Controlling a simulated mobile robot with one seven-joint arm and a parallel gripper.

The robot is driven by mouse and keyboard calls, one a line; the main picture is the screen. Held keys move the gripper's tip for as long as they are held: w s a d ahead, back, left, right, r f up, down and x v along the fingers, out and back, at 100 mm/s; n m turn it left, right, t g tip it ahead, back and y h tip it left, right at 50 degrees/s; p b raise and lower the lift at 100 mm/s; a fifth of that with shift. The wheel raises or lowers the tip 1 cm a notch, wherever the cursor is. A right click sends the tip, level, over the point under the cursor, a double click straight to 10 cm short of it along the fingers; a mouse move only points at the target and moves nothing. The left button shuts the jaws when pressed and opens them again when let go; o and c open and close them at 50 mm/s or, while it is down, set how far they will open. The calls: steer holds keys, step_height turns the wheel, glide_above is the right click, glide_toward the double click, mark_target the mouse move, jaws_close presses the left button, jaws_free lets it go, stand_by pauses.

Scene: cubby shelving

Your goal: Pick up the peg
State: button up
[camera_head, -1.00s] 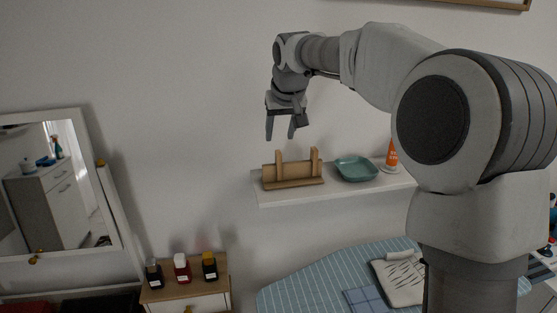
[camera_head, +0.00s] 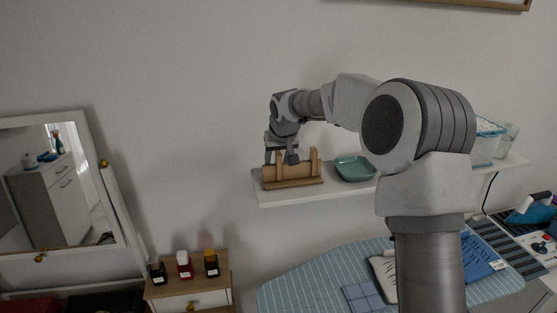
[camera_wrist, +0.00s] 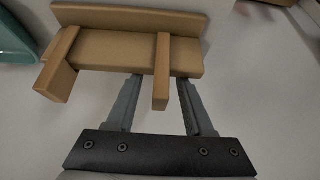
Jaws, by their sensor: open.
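A light wooden rack (camera_head: 300,182) stands on the white wall shelf, with two upright wooden pegs. In the wrist view the rack (camera_wrist: 110,50) lies across the top, with one peg (camera_wrist: 162,85) between my fingers and another peg (camera_wrist: 57,72) to the left. My gripper (camera_head: 281,160) is open and low over the rack's left end in the head view. In the wrist view my gripper (camera_wrist: 159,82) has a finger on either side of the nearer peg, with gaps showing. My fingers partly hide the left peg in the head view.
A teal dish (camera_head: 354,169) sits close to the right of the rack on the shelf (camera_head: 300,198). Clear containers (camera_head: 490,140) stand at the shelf's far right. The wall is close behind. A small cabinet with several bottles stands below left.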

jaws_close()
steer(key=shift+r, duration=0.1)
stand_by(0.4)
